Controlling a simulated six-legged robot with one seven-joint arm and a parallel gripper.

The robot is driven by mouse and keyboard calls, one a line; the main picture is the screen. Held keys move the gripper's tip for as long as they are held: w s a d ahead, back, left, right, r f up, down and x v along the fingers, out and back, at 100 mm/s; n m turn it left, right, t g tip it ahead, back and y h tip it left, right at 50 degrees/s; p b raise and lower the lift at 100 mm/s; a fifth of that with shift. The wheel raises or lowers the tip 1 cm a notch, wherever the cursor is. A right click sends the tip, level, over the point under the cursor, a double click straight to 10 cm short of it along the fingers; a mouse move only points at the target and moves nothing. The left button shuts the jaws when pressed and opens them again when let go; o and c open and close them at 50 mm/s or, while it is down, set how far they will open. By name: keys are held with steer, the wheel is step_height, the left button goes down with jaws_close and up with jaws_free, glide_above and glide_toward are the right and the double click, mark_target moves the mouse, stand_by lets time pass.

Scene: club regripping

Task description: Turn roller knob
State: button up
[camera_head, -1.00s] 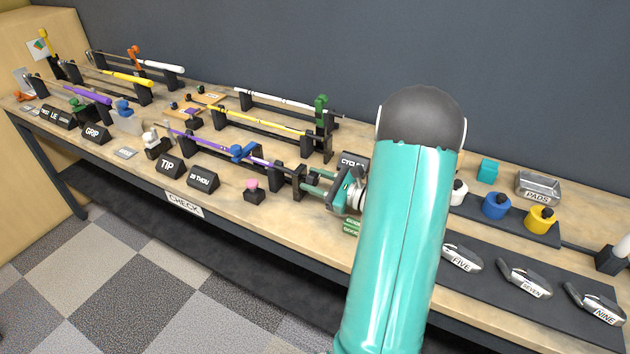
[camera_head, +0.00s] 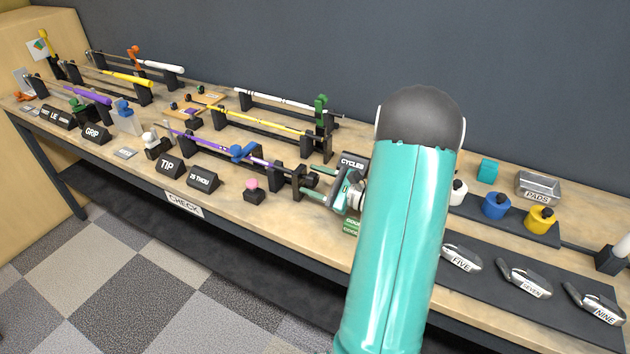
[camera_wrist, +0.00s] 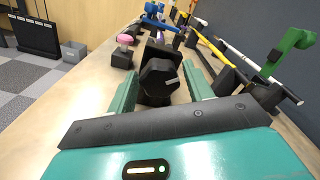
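The roller knob (camera_wrist: 158,82) is a black, faceted knob with a short pale mark on its face, at the centre of the wrist view. It sits at the near end of a black stand holding the purple-gripped club (camera_head: 215,147). My gripper (camera_wrist: 160,72) is open, with one teal finger left and one right of the knob. Gaps show between the knob and both fingers. In the head view my gripper (camera_head: 308,179) points left at the stand's end, and my arm hides part of the bench behind it.
A pink-topped black block (camera_head: 254,190) stands left of the gripper, near the front edge. A CYCLES sign (camera_head: 352,162) stands close behind it. A green clamp (camera_head: 320,112) and yellow club (camera_head: 265,124) are farther back. Bottles and iron heads lie right of my arm.

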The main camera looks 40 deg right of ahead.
mark_target(315, 175)
steer(key=shift+o, duration=0.5)
steer(key=shift+r, duration=0.1)
steer(key=shift+r, duration=0.2)
step_height(315, 175, up, 2)
steer(key=shift+r, duration=0.25)
steer(key=s+a+r, duration=0.8)
steer(key=s+r, duration=0.2)
steer(key=s, duration=0.1)
steer(key=shift+s, duration=0.25)
steer(key=shift+a, duration=0.1)
